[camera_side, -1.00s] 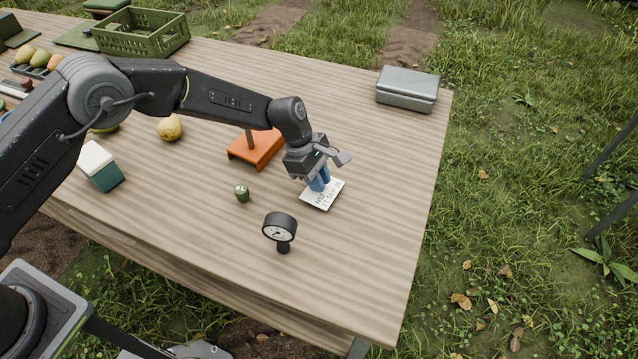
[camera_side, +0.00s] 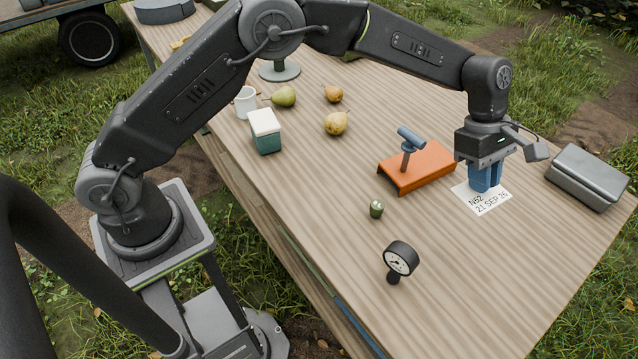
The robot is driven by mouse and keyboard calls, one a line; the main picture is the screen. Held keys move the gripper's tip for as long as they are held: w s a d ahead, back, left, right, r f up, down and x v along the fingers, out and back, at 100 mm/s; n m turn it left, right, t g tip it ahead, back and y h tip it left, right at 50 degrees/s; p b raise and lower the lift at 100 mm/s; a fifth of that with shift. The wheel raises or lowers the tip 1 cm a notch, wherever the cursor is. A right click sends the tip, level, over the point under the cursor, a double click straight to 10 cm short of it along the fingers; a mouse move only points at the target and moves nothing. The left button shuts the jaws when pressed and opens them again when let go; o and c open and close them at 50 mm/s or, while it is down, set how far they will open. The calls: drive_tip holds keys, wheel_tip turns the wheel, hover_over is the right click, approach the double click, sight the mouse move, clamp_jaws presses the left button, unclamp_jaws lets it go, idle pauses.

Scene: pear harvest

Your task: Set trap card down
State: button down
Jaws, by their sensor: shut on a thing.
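The trap card (camera_side: 481,202) is a small white card printed with black text, "N52" and a date. It lies flat at table level, on or just above the wood; I cannot tell whether it fully touches. My gripper (camera_side: 484,185) points straight down with its blue fingers at the card's far edge, shut on it. The fingers hide that edge of the card. The orange stand (camera_side: 418,166) with a blue-topped post is just left of the card, close to it.
A round dial gauge (camera_side: 399,262) and a small green pot (camera_side: 376,209) stand to the left and front. A grey metal case (camera_side: 588,177) is close on the right. Pears (camera_side: 336,123), a white mug (camera_side: 246,101) and a teal-white box (camera_side: 265,131) are farther left. The front-right wood is clear.

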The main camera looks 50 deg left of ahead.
drive_tip(key=r, duration=0.5)
drive_tip(key=shift+w+a, duration=0.1)
drive_tip(key=shift+a, duration=0.2)
drive_tip(key=s+a, duration=0.2)
drive_tip(key=a, duration=2.1)
drive_tip(key=s+a+n, duration=0.1)
drive_tip(key=s+a, duration=1.7)
wheel_tip(320, 180, down, 11)
drive_tip(key=shift+t, duration=0.3)
drive_tip(key=w+d+f, duration=0.2)
drive_tip(key=d, duration=0.1)
drive_tip(key=w+d+f, duration=0.1)
drive_tip(key=d+f, duration=0.1)
drive_tip(key=d, duration=0.1)
drive_tip(key=w+d+f, duration=0.2)
drive_tip(key=d+f, duration=0.1)
drive_tip(key=shift+w+d+f, duration=0.1)
drive_tip(key=shift+w+d, duration=0.15)
drive_tip(key=shift+w, duration=0.05)
drive_tip(key=shift+f, duration=2.05)
